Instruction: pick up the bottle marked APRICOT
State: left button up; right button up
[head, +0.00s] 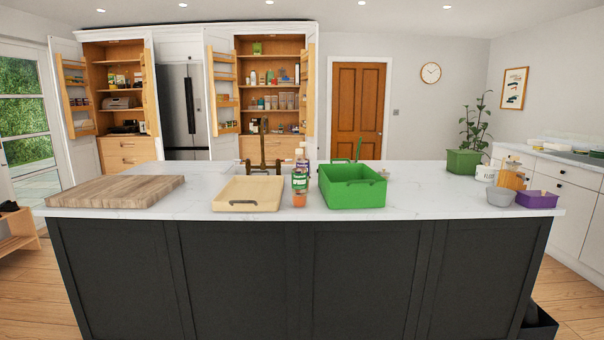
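A bottle (300,182) with a green and white label and an orange base stands upright on the island near its front edge, between a wooden tray and a green bin. A second bottle (300,154) with a dark purplish label stands behind it and is partly hidden. The print on both labels is too small to read, so I cannot tell which one, if either, is marked APRICOT. Neither of my grippers is in view.
The white island top (220,205) holds a cutting board (118,190), the wooden tray (248,193), the green bin (352,190), a grey bowl (501,197) and a purple bin (537,200). A tap (263,150) rises behind the tray.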

aim_at(299, 169)
jog(key=z, duration=0.4)
jog(key=i, duration=1.85)
jog(key=z, duration=0.1)
